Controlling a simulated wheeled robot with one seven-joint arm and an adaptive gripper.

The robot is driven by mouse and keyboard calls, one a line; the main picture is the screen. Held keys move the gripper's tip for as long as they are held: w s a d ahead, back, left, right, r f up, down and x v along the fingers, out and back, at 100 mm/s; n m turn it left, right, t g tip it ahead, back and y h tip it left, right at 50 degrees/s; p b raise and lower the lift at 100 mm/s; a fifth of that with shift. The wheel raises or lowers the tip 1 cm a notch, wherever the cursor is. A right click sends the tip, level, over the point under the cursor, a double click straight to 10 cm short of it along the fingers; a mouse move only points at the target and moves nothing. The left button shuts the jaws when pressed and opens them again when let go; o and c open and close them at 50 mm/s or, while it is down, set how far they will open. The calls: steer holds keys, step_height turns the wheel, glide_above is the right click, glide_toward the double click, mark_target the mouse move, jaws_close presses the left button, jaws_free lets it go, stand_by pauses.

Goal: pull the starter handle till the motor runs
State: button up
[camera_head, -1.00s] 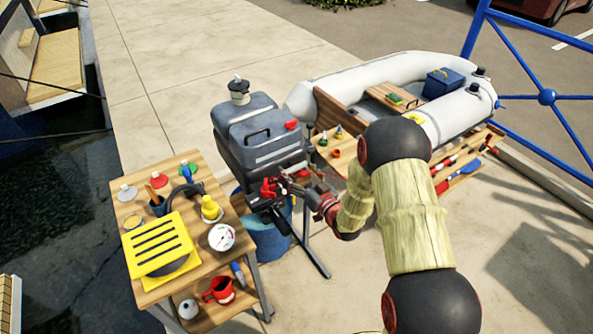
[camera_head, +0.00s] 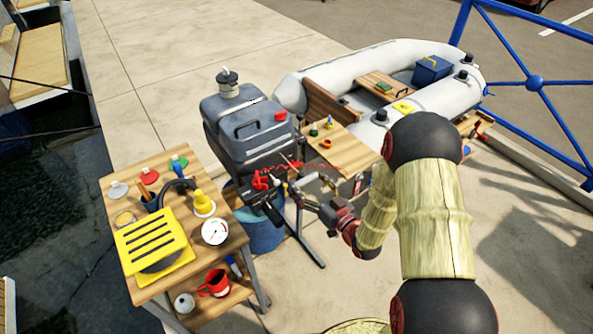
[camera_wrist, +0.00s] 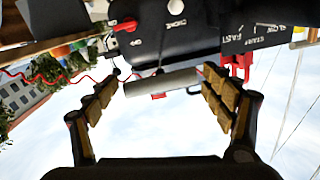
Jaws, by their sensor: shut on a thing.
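The outboard motor (camera_head: 250,140) is a dark grey engine on a stand, with a red-and-black control front (camera_head: 262,180). The wrist view shows the underside of its panel (camera_wrist: 175,25), with a choke knob and slow, start and fast marks. A grey, bar-like starter handle (camera_wrist: 160,85) lies between my fingers in that view. My gripper (camera_head: 306,187) is shut on the handle, a short way out from the motor's front. Whether the motor runs cannot be told.
A wooden table (camera_head: 115,190) at left holds a yellow slotted guard (camera_head: 150,243), a gauge and jars. A blue bucket (camera_head: 262,232) stands under the motor. A red coiled cord (camera_wrist: 40,80) hangs near my fingers. An inflatable boat (camera_head: 345,65) lies behind.

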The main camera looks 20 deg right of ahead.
steer(key=v, duration=0.3)
steer(key=shift+s, duration=0.4)
steer(key=o, duration=1.5)
steer(key=shift+d, duration=0.1)
steer(key=shift+s, duration=0.1)
steer(key=v, duration=1.1)
steer(key=shift+s+d, duration=0.15)
steer(key=shift+s, duration=0.25)
